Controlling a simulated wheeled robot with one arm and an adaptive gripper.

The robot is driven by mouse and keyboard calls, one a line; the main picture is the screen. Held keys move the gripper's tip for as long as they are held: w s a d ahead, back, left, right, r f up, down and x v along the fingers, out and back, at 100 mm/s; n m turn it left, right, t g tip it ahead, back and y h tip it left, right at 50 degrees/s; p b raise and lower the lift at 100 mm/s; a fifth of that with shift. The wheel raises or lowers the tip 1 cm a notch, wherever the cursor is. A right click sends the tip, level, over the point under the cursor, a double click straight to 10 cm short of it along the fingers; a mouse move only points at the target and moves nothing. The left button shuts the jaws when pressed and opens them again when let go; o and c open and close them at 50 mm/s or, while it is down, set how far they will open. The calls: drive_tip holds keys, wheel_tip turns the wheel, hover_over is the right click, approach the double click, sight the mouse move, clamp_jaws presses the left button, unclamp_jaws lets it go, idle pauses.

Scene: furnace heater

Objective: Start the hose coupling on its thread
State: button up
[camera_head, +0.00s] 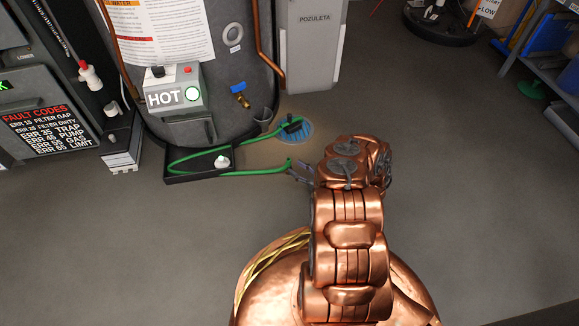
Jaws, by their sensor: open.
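A green hose (250,172) loops through a black tray (190,178) at the foot of a dark grey tank (200,30). One end reaches a dark fitting over a blue floor drain (295,131). The other end, where the coupling would be, stops beside my gripper (302,172); the coupling itself is too small to make out. A brass spigot (243,101) with a blue handle (237,87) sticks out of the tank's lower front, apart from the hose. My gripper is open near the hose end, partly hidden by my copper arm; I cannot tell if they touch.
A control box (172,92) marked HOT with a green light sits on the tank. A small white object (221,161) stands in the tray. A grey cabinet (312,45) stands behind and a shelf (548,60) at far right.

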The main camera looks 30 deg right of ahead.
sight(290, 165)
drive_tip(key=b+x, duration=0.2)
drive_tip(key=x, duration=0.2)
drive_tip(key=shift+f, duration=0.1)
drive_tip(key=shift+w+a+b, duration=0.1)
drive_tip(key=shift+w+b, duration=0.2)
drive_tip(key=shift+w, duration=0.15)
clamp_jaws()
